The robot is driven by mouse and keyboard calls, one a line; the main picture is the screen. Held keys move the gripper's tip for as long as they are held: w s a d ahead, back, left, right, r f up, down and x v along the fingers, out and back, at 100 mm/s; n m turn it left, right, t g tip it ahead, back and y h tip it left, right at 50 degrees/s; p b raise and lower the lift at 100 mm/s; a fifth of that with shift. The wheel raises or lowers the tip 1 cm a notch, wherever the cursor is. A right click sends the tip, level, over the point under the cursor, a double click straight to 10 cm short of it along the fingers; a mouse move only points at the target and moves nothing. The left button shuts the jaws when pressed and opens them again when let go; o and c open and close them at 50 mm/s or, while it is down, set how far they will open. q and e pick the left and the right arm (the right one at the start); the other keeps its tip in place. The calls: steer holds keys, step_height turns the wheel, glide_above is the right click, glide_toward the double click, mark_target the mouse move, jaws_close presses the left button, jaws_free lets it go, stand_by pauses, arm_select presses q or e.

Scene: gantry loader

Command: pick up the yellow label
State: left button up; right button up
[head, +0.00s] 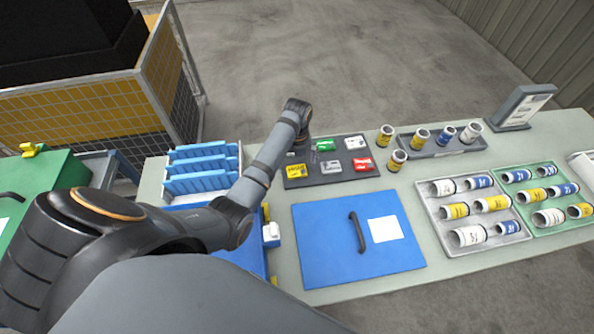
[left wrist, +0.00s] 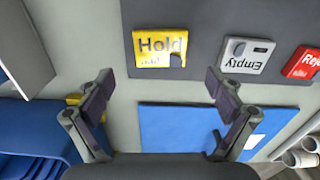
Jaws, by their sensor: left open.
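The yellow label (left wrist: 160,46), marked "Hold", lies flat on the dark grey board (left wrist: 202,15) in the left wrist view. In the head view the yellow label (head: 296,171) is at the board's front left corner. My left gripper (left wrist: 158,88) is open and empty. Its two fingers are spread wide, on the near side of the label in the wrist view and apart from it. In the head view my left gripper (head: 307,148) hangs over the board's left part, partly hidden by my arm. My right gripper is not in view.
Beside the yellow label lie a white "Empty" label (left wrist: 247,57) and a red label (left wrist: 304,63). A blue lid with a dark handle (head: 350,262) lies in front of the board. Trays of rolls (head: 432,210) stand to the right; blue racks (head: 170,188) stand left.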

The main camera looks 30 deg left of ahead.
mark_target(298, 173)
arm_select(q)
step_height(298, 173, down, 4)
steer(key=shift+d+f+p, duration=0.1)
steer(key=shift+d+p, duration=0.05)
steer(key=shift+p, duration=0.2)
steer(key=shift+f, duration=0.2)
steer(key=c, duration=1.1)
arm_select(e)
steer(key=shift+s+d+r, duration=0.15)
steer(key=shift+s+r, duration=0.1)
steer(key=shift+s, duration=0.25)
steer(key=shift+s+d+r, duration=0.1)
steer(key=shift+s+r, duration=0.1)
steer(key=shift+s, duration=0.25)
